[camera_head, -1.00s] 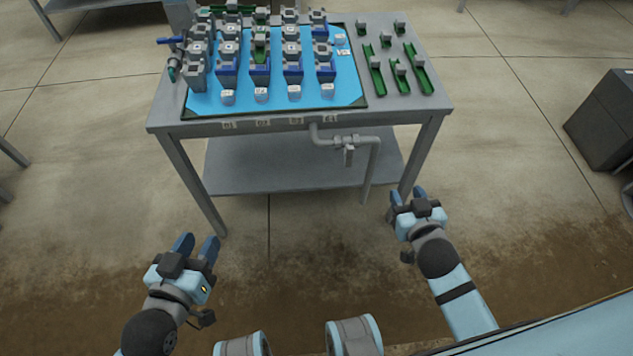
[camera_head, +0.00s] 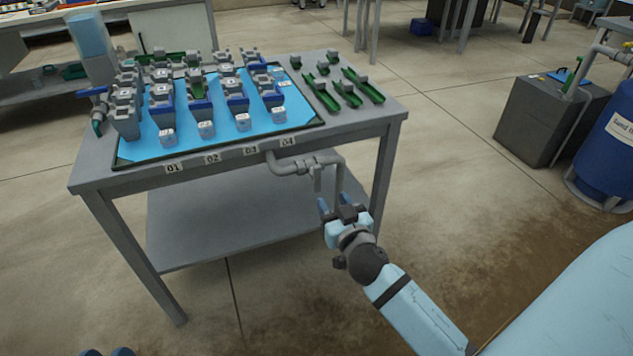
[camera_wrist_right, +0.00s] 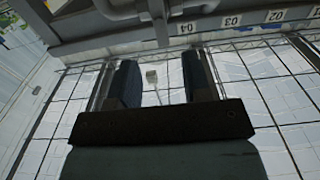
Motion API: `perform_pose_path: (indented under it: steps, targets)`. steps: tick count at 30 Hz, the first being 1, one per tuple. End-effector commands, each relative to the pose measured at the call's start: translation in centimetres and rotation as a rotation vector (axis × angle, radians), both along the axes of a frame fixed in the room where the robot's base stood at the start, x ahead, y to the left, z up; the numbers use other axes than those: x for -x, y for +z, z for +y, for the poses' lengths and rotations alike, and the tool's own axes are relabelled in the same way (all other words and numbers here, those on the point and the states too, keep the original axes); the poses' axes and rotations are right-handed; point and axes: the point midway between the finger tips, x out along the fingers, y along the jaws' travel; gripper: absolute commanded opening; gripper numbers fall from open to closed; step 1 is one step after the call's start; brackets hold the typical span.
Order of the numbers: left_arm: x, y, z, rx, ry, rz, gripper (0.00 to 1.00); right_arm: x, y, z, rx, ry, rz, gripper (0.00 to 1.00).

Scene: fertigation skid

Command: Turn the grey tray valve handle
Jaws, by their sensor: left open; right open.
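The grey tray valve handle (camera_head: 317,178) hangs down from a grey pipe (camera_head: 300,163) under the front edge of the table. My right gripper (camera_head: 335,204) is open and empty, just below and to the right of the handle in the head view. In the right wrist view, the open fingers of my right gripper (camera_wrist_right: 160,75) point toward the table front, with the handle (camera_wrist_right: 158,22) beyond them near the top, apart from them.
The grey table (camera_head: 390,112) carries a blue tray (camera_head: 140,153) with several grey and blue blocks, and green channel pieces (camera_head: 345,92) at right. A lower shelf (camera_head: 215,225) lies beneath. A dark cabinet (camera_head: 545,120) and blue tank (camera_head: 610,150) stand right. Floor between is clear.

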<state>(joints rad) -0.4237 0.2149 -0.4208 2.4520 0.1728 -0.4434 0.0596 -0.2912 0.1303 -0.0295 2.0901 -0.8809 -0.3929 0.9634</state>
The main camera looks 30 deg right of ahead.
Motion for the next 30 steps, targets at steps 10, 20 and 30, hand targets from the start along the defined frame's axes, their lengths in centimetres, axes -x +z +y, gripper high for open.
perform_pose_path:
  steps: [10,20,30]
  targets:
    - [0.0,-1.8,-0.1,-0.026,-0.016,0.044,0.43,-6.8,-0.1,-1.7,0.004,0.000,-0.002,0.45]
    - [0.2,-2.6,-0.1,-0.040,-0.025,0.070,0.43,-8.9,0.0,-2.2,0.000,0.000,0.001,0.45]
    - [0.1,-2.3,-0.1,-0.038,-0.025,0.063,0.43,-8.9,0.0,-2.2,0.000,0.000,0.001,0.15]
